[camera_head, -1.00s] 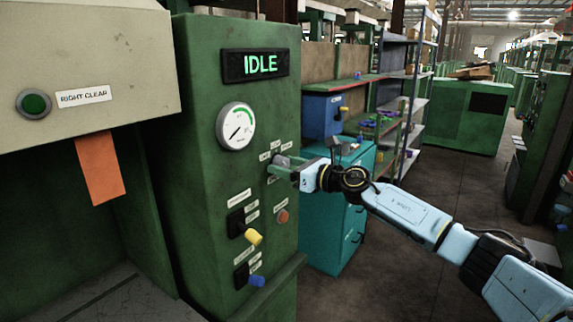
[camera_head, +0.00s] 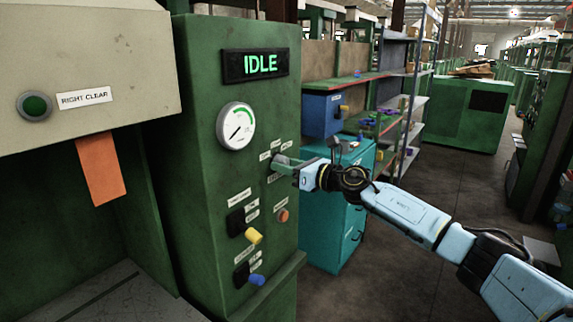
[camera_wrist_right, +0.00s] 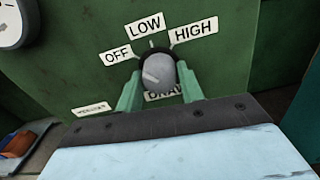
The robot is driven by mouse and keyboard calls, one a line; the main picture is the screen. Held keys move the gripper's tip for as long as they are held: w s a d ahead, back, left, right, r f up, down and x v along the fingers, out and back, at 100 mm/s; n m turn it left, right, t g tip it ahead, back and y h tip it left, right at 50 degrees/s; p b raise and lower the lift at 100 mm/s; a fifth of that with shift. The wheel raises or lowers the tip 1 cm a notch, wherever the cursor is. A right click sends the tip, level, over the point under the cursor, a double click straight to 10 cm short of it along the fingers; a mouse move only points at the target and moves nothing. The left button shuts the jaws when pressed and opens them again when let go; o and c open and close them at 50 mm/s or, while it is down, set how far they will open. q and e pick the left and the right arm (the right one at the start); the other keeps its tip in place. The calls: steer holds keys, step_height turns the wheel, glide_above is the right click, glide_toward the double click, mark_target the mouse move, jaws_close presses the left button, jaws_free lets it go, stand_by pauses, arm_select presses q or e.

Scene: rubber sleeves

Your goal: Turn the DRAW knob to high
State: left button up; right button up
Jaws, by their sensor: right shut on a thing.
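The DRAW knob (camera_wrist_right: 158,73) is a grey round knob on a dark base, on the green machine panel. In the right wrist view, labels OFF (camera_wrist_right: 117,54), LOW (camera_wrist_right: 145,27) and HIGH (camera_wrist_right: 193,33) fan out above it, and the DRAW label (camera_wrist_right: 164,95) is partly hidden below. The light mark on the knob slants toward the left, on the OFF side. My right gripper (camera_head: 276,161) is shut on the knob, with one green finger on each side, also seen in the wrist view (camera_wrist_right: 159,88). My left gripper is not in view.
The panel carries an IDLE display (camera_head: 255,65), a round gauge (camera_head: 236,126), a yellow knob (camera_head: 253,236), a blue knob (camera_head: 257,280) and an orange button (camera_head: 283,215). A teal cabinet (camera_head: 328,230) stands behind my right forearm. Open floor lies to the right.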

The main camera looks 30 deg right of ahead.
steer(key=m+p, duration=0.2)
steer(key=m, duration=0.2)
steer(key=shift+r+p, duration=0.15)
steer(key=shift+p, duration=0.25)
steer(key=m+p, duration=0.3)
steer(key=m, duration=0.1)
steer(key=shift+m, duration=0.3)
steer(key=m+p, duration=0.3)
steer(key=m, duration=0.2)
steer(key=shift+r+p, duration=0.1)
steer(key=shift+p, duration=0.2)
steer(key=shift+m+p, duration=0.95)
steer(key=shift+m, duration=0.75)
steer(key=o, duration=1)
steer(key=shift+s, duration=0.1)
